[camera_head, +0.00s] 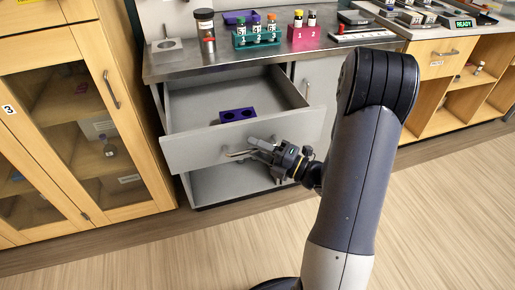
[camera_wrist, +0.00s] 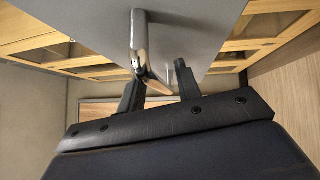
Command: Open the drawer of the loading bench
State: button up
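The loading bench (camera_head: 270,62) has a steel top and a grey body. Its upper drawer (camera_head: 195,151) stands pulled well out, and a purple block with two holes (camera_head: 238,116) lies inside. The drawer's bar handle (camera_head: 238,154) is on the front panel; it also shows in the wrist view (camera_wrist: 139,40). My gripper (camera_head: 258,148) is at the right part of the handle. In the wrist view, my gripper's two fingers (camera_wrist: 160,85) are apart, with the bar running down between them, nearer the left finger. A gap shows beside the right finger. Contact with the bar cannot be told.
A grey lower compartment (camera_head: 230,182) shows under the drawer. A wooden glass-door cabinet (camera_head: 130,110) stands close at the left. Vial racks in teal (camera_head: 257,38) and pink (camera_head: 303,37) stand on the bench top. Wooden shelves (camera_head: 455,85) are at the right. The floor in front is clear.

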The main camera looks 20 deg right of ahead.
jog(key=v, duration=1.1)
jog(key=shift+p, duration=0.45)
jog(key=shift+a, duration=0.1)
jog(key=shift+b+x, duration=0.5)
jog(key=shift+x, duration=4.95)
